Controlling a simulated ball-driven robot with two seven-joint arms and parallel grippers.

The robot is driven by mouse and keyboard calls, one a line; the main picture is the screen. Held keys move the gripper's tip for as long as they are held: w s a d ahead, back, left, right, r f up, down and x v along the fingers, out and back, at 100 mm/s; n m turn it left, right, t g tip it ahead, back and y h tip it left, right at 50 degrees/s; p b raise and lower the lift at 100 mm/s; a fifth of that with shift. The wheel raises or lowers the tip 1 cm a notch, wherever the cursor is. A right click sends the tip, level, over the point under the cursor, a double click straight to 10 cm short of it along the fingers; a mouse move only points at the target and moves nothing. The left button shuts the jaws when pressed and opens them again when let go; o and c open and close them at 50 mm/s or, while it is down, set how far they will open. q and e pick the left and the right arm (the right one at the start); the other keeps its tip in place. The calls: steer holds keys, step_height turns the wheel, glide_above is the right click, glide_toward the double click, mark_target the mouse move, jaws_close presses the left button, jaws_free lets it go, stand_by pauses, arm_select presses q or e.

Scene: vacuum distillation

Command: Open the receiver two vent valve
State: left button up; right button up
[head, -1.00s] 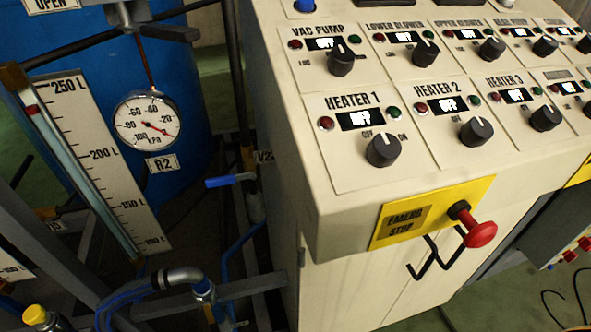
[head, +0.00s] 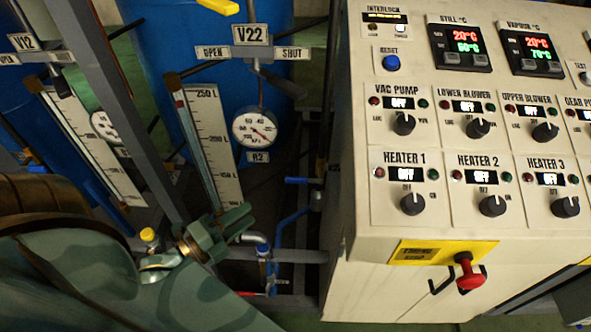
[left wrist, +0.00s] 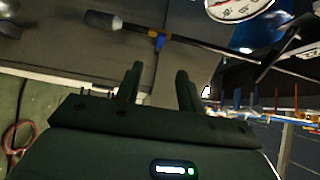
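The V22 sign (head: 252,34) stands above the R2 gauge (head: 255,128), with an OPEN plate (head: 213,53) on its left and a SHUT plate (head: 291,53) on its right. Below it a dark valve lever (head: 280,82) slants down to the right, beneath the SHUT plate. My left gripper (head: 240,221) is below and left of the gauge, apart from the lever. In the left wrist view its two fingers (left wrist: 158,88) stand apart with nothing visible between them. A dark-handled rod (left wrist: 104,21) lies beyond the fingertips; I cannot tell which part it is. My right gripper is not in view.
The control cabinet (head: 390,235) fills the right, with a red emergency stop knob (head: 470,275) on its front. A level scale (head: 211,140) stands left of the gauge. A blue-handled valve (head: 303,181) is beside the cabinet.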

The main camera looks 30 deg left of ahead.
mark_target(294, 182)
arm_select(q)
steer(key=x, duration=1.6)
steer(key=shift+d, duration=0.1)
jaws_close()
